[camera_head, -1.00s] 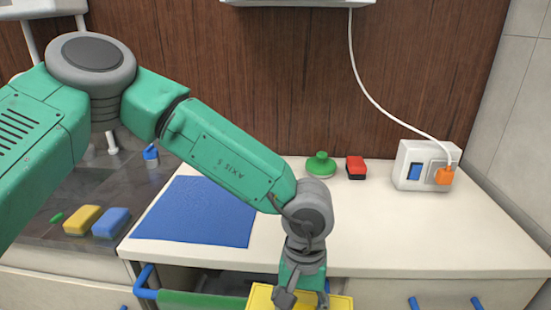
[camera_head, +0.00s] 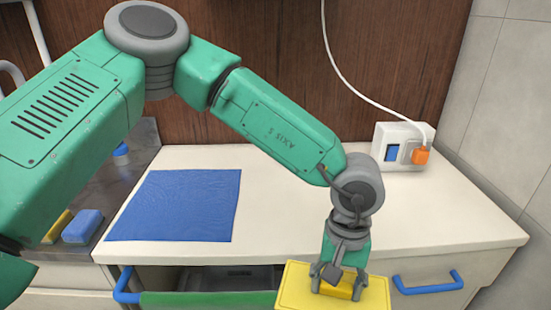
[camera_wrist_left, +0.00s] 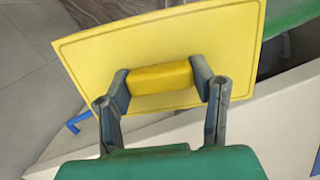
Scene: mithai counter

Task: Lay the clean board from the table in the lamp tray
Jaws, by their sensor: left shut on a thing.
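The board is a flat yellow plate (camera_head: 293,286) with a raised yellow block (camera_head: 340,291) as its grip. My left gripper (camera_head: 337,282) is shut on that block and holds the board in front of the counter's front edge, to the right of the open drawer. In the left wrist view the board (camera_wrist_left: 225,40) is tilted, and both fingers press the block (camera_wrist_left: 160,77) from its sides. I cannot pick out the lamp tray for certain; a grey tray (camera_head: 240,277) shows partly inside the open drawer. My right gripper is not in view.
A blue mat (camera_head: 178,205) lies on the white counter (camera_head: 275,215). A blue sponge (camera_head: 83,226) is at the left, and a socket box (camera_head: 400,145) stands at the back right.

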